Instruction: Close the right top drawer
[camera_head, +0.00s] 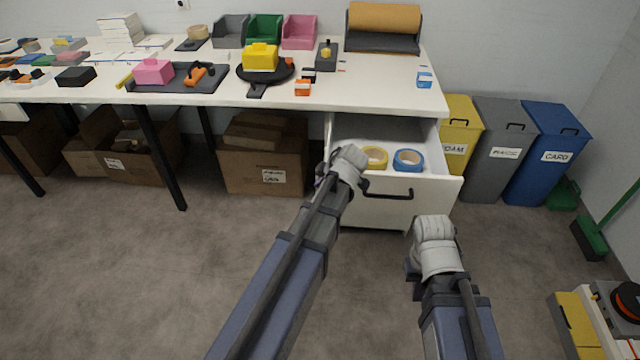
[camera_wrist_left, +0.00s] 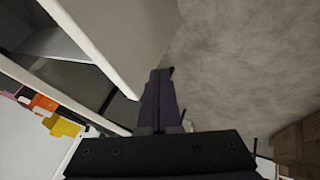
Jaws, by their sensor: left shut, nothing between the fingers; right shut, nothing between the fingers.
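The right top drawer (camera_head: 425,207) under the white table is pulled out, its dark handle (camera_head: 388,194) on the front. A yellow tape roll (camera_head: 374,157) and a blue tape roll (camera_head: 408,160) lie inside it. My left gripper (camera_head: 343,168) is at the left end of the drawer front; its fingers are hidden in the head view. In the left wrist view, its fingers (camera_wrist_left: 158,95) are shut and empty beside a white panel (camera_wrist_left: 130,35), which looks like the drawer front. I cannot tell whether they touch it. My right gripper (camera_head: 433,232) is in front of the drawer's lower right, shut and empty.
Yellow (camera_head: 460,130), grey (camera_head: 497,150) and blue (camera_head: 545,155) bins stand right of the drawer. Cardboard boxes (camera_head: 265,160) sit under the table (camera_head: 390,90). A green broom (camera_head: 590,238) is at the far right. The floor before the drawer is open.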

